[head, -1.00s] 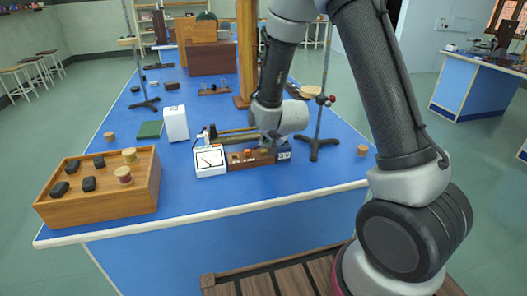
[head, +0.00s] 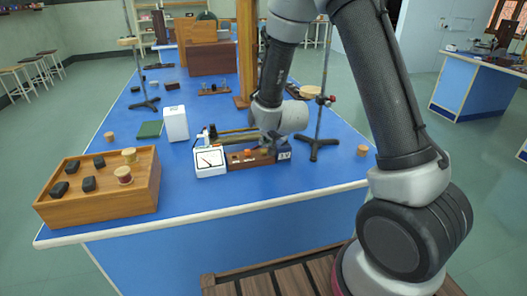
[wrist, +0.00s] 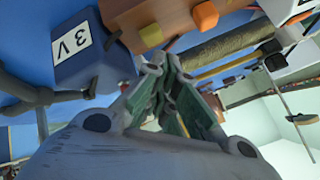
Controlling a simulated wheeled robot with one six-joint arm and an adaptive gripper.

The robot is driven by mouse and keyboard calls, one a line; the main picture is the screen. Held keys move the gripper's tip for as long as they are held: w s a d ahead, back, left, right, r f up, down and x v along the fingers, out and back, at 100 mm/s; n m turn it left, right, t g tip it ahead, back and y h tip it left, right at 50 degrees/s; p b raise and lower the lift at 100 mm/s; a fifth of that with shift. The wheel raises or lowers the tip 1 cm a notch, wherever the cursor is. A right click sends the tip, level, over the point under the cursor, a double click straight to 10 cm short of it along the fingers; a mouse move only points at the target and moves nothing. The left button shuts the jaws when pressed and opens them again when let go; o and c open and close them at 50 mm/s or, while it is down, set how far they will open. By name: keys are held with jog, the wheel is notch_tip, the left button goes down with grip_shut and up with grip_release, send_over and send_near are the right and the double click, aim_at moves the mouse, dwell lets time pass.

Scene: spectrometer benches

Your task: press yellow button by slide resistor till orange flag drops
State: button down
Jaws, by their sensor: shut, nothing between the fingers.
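In the wrist view a yellow-orange button (wrist: 151,36) sits on a brown wooden board (wrist: 135,12), just beyond the fingertips of my gripper (wrist: 166,62). The fingers are shut and empty; I cannot tell whether they touch the button. A more orange piece, apparently the flag (wrist: 206,15), shows farther along the board and is still up in the head view (head: 248,153). The slide resistor's dark coil (wrist: 222,46) lies behind the board. In the head view my gripper (head: 268,143) is low over the board's right end and partly hides the button.
A blue 3 V box (wrist: 88,50) stands at the board's right end in the head view. A white meter (head: 209,162) is at its left. A clamp stand (head: 318,125) rises close right of my wrist. A wooden box (head: 100,190) stands front left.

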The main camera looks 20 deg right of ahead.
aim_at(266, 150)
jog(key=shift+f, duration=0.1)
jog(key=shift+f, duration=0.3)
jog(key=shift+f, duration=0.45)
dwell(0.6)
jog(key=shift+r, duration=0.9)
jog(key=shift+r, duration=2.5)
